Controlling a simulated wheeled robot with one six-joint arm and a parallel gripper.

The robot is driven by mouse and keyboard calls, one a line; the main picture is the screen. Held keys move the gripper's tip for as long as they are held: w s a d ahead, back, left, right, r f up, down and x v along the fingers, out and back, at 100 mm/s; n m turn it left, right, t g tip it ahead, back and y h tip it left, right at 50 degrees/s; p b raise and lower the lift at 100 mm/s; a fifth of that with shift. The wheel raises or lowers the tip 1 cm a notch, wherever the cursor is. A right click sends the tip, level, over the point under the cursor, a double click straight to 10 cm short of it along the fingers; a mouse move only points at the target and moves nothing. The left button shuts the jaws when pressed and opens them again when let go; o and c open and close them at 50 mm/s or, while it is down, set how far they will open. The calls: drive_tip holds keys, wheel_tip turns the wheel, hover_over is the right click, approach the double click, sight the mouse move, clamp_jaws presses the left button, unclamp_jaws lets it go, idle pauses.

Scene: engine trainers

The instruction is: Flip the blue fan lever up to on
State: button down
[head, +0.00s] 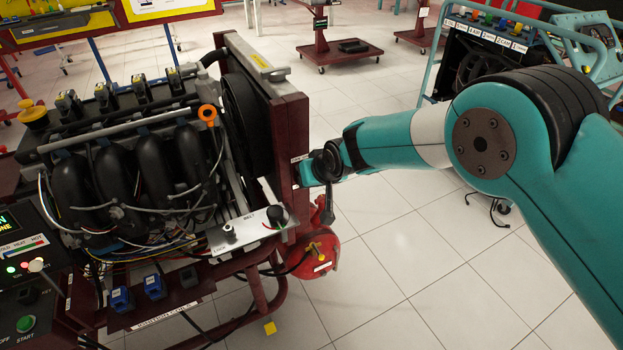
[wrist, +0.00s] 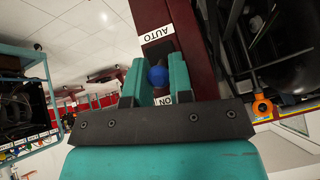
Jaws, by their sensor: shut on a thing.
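The blue fan lever's round knob (wrist: 157,76) shows in the wrist view, between the teal fingers of my gripper (wrist: 157,68). My gripper is shut on it. The knob is in front of a dark switch plate (wrist: 158,50) on the dark red frame post. In the head view my gripper (head: 308,171) reaches the post (head: 291,140) from the right; the lever cannot be made out there.
The engine trainer (head: 130,170) with hoses and wiring fills the left. A silver panel with a BELT label (head: 248,228) and a red tank (head: 318,262) are below my gripper. Open tiled floor (head: 400,280) lies to the right.

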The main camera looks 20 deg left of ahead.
drive_tip(key=c, duration=1.1)
unclamp_jaws()
drive_tip(key=shift+r, duration=0.1)
drive_tip(key=b+v, duration=0.1)
drive_tip(key=v, duration=1.6)
drive_tip(key=shift+d, duration=0.15)
drive_tip(key=s+d+r+g+h+p, duration=0.1)
drive_tip(key=s+d+r, duration=0.2)
drive_tip(key=d+r, duration=0.3)
drive_tip(key=s+d+r+g+p, duration=0.1)
drive_tip(key=s+d+r, duration=0.25)
drive_tip(key=d, duration=0.55)
drive_tip(key=s+d+r, duration=0.1)
drive_tip(key=s+d, duration=0.3)
drive_tip(key=s, duration=0.1)
drive_tip(key=s+d+r+g+p, duration=0.1)
drive_tip(key=s+d, duration=0.3)
drive_tip(key=s, duration=0.1)
drive_tip(key=s+d+r+m+g+h, duration=0.1)
drive_tip(key=s+d+r, duration=0.1)
drive_tip(key=s+d, duration=0.3)
drive_tip(key=shift+s, duration=0.35)
